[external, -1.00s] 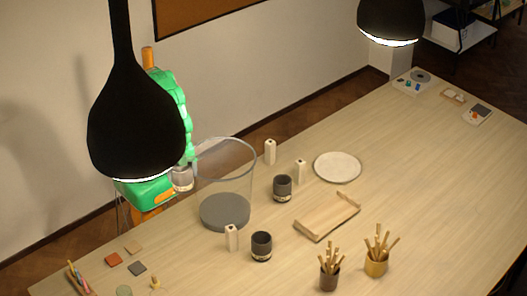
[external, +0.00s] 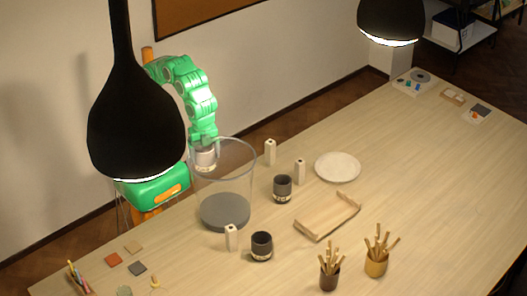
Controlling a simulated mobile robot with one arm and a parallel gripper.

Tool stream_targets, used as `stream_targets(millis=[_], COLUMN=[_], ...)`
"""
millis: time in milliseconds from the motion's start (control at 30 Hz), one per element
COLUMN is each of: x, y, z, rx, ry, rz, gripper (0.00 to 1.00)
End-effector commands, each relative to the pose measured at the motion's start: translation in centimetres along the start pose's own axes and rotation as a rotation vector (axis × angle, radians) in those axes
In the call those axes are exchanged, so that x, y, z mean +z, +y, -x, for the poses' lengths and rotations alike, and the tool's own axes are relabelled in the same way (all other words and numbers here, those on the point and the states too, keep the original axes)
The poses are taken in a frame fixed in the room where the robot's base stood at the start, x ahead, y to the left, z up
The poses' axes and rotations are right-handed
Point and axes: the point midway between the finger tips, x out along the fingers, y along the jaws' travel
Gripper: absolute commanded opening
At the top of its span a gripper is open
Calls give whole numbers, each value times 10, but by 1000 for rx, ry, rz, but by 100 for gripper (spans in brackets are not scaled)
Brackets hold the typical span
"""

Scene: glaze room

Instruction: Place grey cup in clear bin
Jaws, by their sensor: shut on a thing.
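My green arm comes over the table from the far left edge, and my gripper (external: 205,146) points down at the rim of the clear bin. It is shut on a grey cup (external: 205,160), which hangs at the left part of the bin's opening, high above its floor. I cannot tell whether the cup is inside the rim or just behind it. The clear bin (external: 250,178) stands upright on the table, a see-through tapered bucket with a dark grey bottom. The gripper fingers are small and partly hidden here.
Near the bin stand two dark cups (external: 282,188) (external: 261,246) and several pale blocks (external: 231,238). A wooden tray (external: 327,216), a white plate (external: 338,167) and stick holders (external: 376,263) (external: 329,277) lie to the right. A black lamp (external: 137,125) hangs in front of my arm.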

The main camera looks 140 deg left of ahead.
Motion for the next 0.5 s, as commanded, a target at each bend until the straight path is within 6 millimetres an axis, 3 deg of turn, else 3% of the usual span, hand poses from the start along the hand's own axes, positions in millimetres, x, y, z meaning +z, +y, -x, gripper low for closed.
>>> stream_targets(millis=[100, 300, 400, 500], x=[23, 55, 70, 69], y=[-30, -66, -79, -78], z=[0, -1, -2, -15], rx=[0, 1, 2, 4], ry=[0, 0, -1, -6], rz=[8, 5, 3, 0], gripper=[35, 35, 35, 35])
